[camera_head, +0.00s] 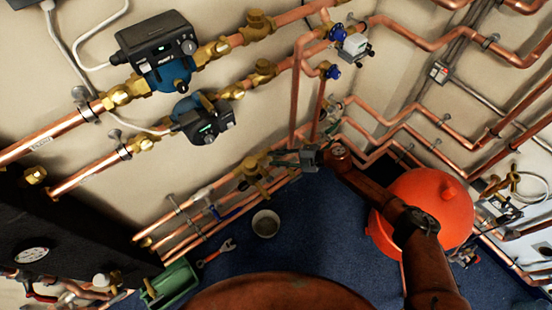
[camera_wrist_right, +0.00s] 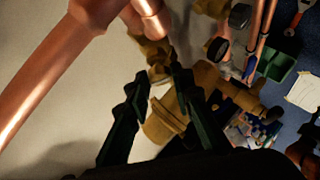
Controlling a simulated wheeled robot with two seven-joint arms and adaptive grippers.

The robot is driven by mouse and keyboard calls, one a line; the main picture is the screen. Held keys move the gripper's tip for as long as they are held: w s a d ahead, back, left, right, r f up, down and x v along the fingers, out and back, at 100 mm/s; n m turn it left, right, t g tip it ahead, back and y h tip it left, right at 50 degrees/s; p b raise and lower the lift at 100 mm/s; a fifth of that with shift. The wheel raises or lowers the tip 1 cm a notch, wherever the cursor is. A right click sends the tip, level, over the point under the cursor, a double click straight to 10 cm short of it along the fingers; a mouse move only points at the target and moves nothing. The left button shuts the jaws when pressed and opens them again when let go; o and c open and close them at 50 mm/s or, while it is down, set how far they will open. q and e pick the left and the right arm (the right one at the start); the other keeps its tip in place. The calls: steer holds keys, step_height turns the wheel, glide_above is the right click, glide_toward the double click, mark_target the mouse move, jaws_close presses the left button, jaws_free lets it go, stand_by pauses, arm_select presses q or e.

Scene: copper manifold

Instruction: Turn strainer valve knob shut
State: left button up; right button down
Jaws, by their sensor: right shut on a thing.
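The brass strainer valve (camera_head: 250,166) sits on the low copper pipework by the wall, in the middle of the head view. My right gripper (camera_head: 280,160) reaches it from the right, with its fingers at the valve's right side. In the right wrist view, the two dark fingers of my right gripper (camera_wrist_right: 160,80) close around a small brass part, the valve knob (camera_wrist_right: 159,72). The larger brass valve body (camera_wrist_right: 163,121) lies just behind and below it. The fingers hide part of the knob, so its turn angle cannot be told. My left gripper is not in view.
A red-orange tank (camera_head: 425,205) stands on the blue floor under my right arm. A grey bowl (camera_head: 266,223), a red wrench (camera_head: 217,252) and a green toolbox (camera_head: 175,284) are on the floor. Copper pipes and two pumps (camera_head: 160,50) line the wall.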

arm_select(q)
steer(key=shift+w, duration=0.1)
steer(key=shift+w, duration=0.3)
arm_select(e)
steer(key=c, duration=1.7)
jaws_free()
steer(key=shift+d, duration=0.1)
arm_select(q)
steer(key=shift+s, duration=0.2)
arm_select(e)
steer(key=v, duration=1.1)
steer(key=shift+d+r, duration=0.25)
steer(key=shift+d, duration=0.1)
